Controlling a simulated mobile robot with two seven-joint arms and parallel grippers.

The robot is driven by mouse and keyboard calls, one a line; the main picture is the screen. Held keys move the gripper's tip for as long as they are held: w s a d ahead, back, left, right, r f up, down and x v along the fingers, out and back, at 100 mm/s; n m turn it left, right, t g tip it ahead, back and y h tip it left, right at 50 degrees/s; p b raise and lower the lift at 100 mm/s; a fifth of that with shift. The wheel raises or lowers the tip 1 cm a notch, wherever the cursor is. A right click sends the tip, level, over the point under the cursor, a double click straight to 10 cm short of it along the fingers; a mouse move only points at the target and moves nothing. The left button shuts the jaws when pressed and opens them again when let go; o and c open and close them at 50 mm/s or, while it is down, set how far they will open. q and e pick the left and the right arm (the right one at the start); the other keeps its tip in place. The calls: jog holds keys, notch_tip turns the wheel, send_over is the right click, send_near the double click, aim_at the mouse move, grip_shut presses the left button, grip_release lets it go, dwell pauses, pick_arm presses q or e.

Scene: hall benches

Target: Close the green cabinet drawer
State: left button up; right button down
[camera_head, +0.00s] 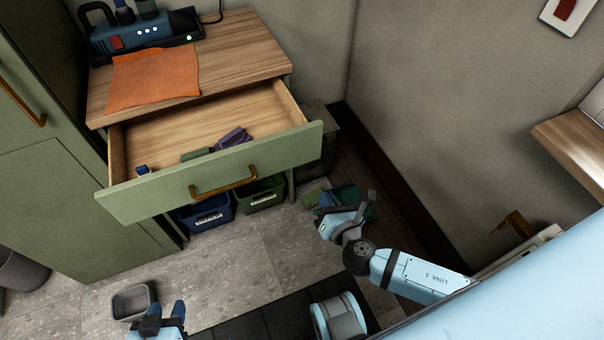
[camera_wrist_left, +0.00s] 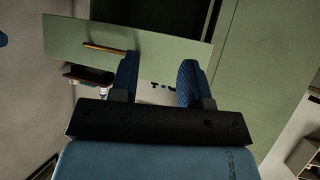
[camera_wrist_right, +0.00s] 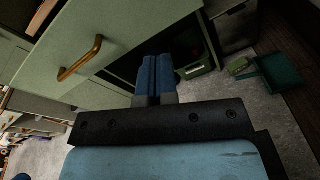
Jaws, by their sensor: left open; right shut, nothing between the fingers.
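The green cabinet drawer (camera_head: 212,172) is pulled well out below a wooden worktop. Its front has a brass handle (camera_head: 223,182); inside lie a purple item (camera_head: 233,137) and other small pieces. My left gripper (camera_head: 165,313) is open and empty, low at the bottom of the head view, in front of the drawer and apart from it. The left wrist view shows the drawer front (camera_wrist_left: 150,50) beyond its spread fingers. My right gripper (camera_head: 330,203) is shut and empty, right of and below the drawer's right end. The right wrist view shows the handle (camera_wrist_right: 80,58) left of its fingers.
An orange cloth (camera_head: 153,76) and a blue machine (camera_head: 145,30) are on the worktop. A blue bin (camera_head: 206,214) and a green bin (camera_head: 262,194) stand under the drawer. A green dustpan (camera_wrist_right: 277,72) lies on the floor at right. A grey tub (camera_head: 134,302) is near my left gripper.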

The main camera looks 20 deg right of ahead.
jog(key=f+n+t, duration=0.1)
jog(key=n, duration=0.2)
pick_arm(q)
jog(key=shift+w+d+f+b, duration=0.1)
jog(key=shift+f+b, duration=0.8)
jog(key=shift+f, duration=0.05)
pick_arm(e)
jog(key=n, duration=0.2)
send_near(299, 149)
jog(key=shift+t, duration=0.4)
jog(key=w, duration=0.7)
jog(key=shift+w+f, duration=0.25)
jog(key=shift+f, duration=0.1)
